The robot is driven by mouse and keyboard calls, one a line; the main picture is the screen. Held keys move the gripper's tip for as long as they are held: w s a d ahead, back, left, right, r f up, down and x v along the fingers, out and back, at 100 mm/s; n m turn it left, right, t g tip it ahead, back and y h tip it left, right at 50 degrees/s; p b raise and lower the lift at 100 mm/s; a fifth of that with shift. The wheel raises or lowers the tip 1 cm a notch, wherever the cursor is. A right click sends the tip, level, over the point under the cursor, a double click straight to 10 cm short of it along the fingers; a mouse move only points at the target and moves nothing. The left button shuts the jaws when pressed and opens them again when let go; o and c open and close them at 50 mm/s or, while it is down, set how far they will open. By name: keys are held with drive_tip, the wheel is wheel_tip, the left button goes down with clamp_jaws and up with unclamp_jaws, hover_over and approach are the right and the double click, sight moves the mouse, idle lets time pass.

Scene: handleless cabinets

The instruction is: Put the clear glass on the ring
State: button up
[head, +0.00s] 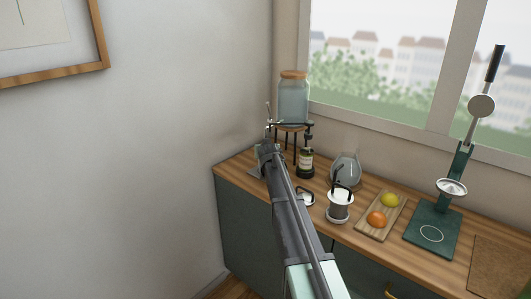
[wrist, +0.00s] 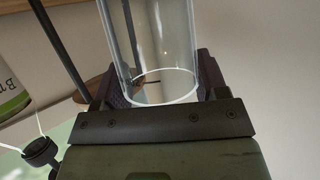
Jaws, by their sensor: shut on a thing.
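A clear glass (wrist: 152,45) stands between the two dark fingers of my gripper (wrist: 162,85) in the wrist view. The fingers are shut on it near its round lower rim; its upper part runs out of the picture. In the head view my gripper (head: 268,150) is at the counter's far left corner, in front of the jar stand, and I cannot make out the glass there. A thin pale ring (head: 431,233) is marked on the dark green base of the lever press, at the right, well apart from my gripper. Nothing stands on the ring.
The press bowl (head: 451,187) overhangs the base.

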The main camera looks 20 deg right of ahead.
drive_tip(key=o, duration=1.3)
drive_tip(key=shift+s+r, duration=0.15)
drive_tip(key=shift+r, duration=0.1)
drive_tip(key=p+v, duration=0.4)
drive_tip(key=v, duration=0.7)
drive_tip(key=shift+s+a+p, duration=0.25)
drive_tip(key=shift+p, duration=0.05)
